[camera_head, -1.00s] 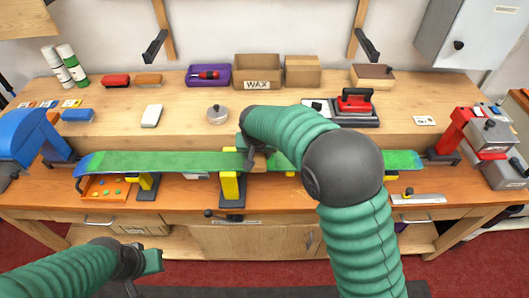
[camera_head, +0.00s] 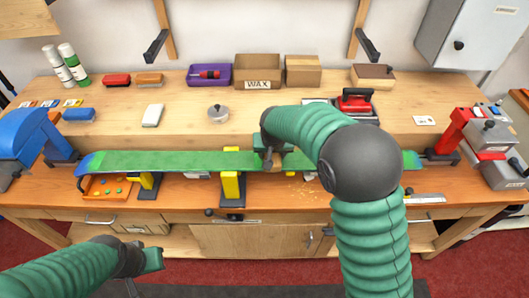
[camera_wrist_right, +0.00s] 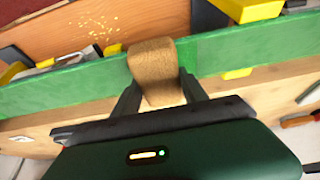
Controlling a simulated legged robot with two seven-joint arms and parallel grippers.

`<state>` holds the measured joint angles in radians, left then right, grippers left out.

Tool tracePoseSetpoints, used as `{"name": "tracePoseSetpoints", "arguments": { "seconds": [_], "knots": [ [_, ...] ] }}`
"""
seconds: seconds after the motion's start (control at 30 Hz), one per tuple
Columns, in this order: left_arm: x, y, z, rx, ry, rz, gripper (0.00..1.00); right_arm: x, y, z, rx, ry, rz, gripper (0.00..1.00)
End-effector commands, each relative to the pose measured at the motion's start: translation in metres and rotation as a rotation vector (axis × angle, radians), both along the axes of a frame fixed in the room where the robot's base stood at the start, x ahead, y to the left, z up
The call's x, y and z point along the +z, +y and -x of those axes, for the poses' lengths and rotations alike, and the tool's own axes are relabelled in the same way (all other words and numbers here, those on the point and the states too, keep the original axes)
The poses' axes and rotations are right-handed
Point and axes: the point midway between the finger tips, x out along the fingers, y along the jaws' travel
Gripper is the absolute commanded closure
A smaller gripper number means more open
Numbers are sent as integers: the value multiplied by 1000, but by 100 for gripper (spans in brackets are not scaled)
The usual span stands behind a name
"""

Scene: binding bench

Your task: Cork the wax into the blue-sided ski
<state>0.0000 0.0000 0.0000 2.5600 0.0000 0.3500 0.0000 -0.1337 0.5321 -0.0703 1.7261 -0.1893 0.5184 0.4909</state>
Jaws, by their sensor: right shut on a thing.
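The ski (camera_head: 180,160) lies lengthwise across the bench on yellow-topped supports, its base green and its left tip blue-edged. My right gripper (camera_head: 272,158) is at the ski, right of its middle. In the right wrist view my right gripper (camera_wrist_right: 158,95) is shut on a brown cork block (camera_wrist_right: 152,70), which lies across the green ski (camera_wrist_right: 85,90); whether it presses on the surface I cannot tell. My right forearm hides part of the ski's right half. My left gripper (camera_head: 145,262) hangs empty in front of the bench at lower left, its fingers apart.
Yellowish crumbs (camera_head: 305,190) lie on the bench in front of the ski. A red iron (camera_head: 355,100), a round lidded tin (camera_head: 217,113) and a white block (camera_head: 152,115) stand on the raised back shelf. A blue vise (camera_head: 35,135) and a red vise (camera_head: 458,130) flank the ski.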

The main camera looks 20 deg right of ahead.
Motion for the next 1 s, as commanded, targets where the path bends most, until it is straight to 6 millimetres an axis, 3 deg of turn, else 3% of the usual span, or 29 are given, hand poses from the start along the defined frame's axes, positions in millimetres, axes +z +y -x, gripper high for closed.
{"name": "tracePoseSetpoints", "arguments": {
  "seconds": [0.1, 0.4, 0.9, 1.0],
  "knots": [
    [1, 0, 0, 0, 0, 0, 100, -2, -10, 3, -4, 3, 1, 82],
    [3, 0, 0, 0, 0, 0, 100, 0, -11, 3, -2, 4, 1, 82],
    [52, 0, 0, 0, 0, 0, 100, 59, -10, 3, -3, 1, 1, 82],
    [52, 0, 0, 0, 0, 0, 100, 60, -10, 3, -3, 2, 1, 82]
  ]
}}
